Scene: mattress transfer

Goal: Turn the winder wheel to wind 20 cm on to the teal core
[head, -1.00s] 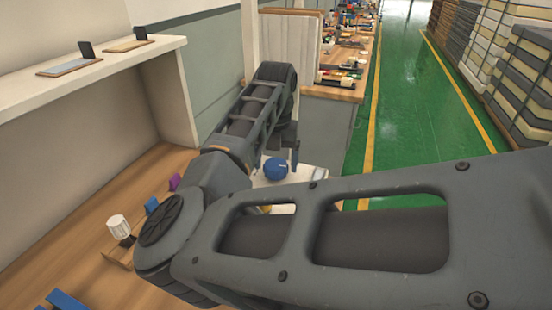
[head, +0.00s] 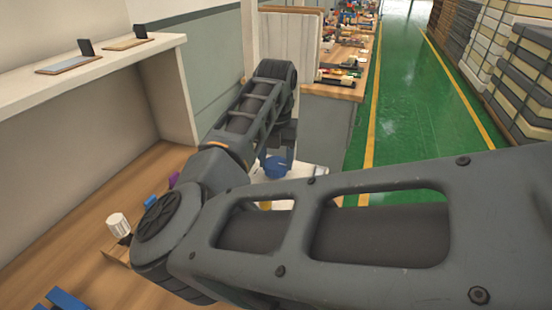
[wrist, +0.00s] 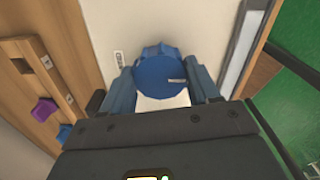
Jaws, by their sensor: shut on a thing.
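In the head view the wheel (head: 275,167) shows partly below my gripper (head: 276,156), beyond my arm. A pale panel (wrist: 92,22) lies under the wheel. I cannot make out the teal core; my arm and hand hide much of the winder.
A white ribbed knob (head: 118,223) stands on the bench (head: 60,225). Green floor (head: 410,130) lies to the right.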

